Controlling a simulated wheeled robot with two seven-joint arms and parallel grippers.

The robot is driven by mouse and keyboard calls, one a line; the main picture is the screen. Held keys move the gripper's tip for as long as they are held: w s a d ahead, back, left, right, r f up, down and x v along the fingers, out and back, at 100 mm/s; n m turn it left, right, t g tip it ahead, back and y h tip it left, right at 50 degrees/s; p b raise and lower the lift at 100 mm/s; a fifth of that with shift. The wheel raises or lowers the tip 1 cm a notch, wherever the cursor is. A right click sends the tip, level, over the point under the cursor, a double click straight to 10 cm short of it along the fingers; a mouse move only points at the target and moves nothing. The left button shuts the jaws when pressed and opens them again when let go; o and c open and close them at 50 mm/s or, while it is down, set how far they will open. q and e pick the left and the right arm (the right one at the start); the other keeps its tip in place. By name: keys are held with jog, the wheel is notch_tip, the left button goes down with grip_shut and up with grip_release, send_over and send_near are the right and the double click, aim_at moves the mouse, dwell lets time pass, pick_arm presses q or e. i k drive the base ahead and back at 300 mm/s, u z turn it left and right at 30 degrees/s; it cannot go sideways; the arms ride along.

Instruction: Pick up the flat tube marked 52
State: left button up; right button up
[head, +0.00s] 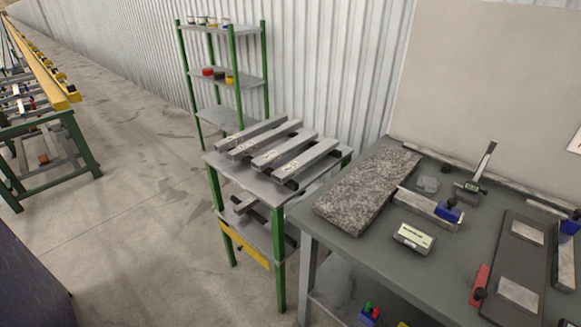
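Several flat grey metal tubes (272,150) lie side by side, slanting, on the small green-legged table (228,171) in the middle of the head view. Their near left ends carry small marks that are too small to read, so I cannot tell which tube is marked 52. The rightmost tube (311,157) lies nearest the workbench, and the leftmost tube (252,131) lies at the far left of the group. Dark blocks show at some tube ends. Neither of my grippers is in view.
A grey workbench (350,228) on the right holds a granite slab (368,187), a small labelled box (413,237) and measuring tools. A green shelf rack (239,78) stands behind the tubes. A yellow beam on green trestles is at far left. The floor (135,190) between is open.

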aim_at(288, 171)
jog(key=u, duration=1.3)
jog(key=i, duration=2.15)
jog(key=z, duration=0.55)
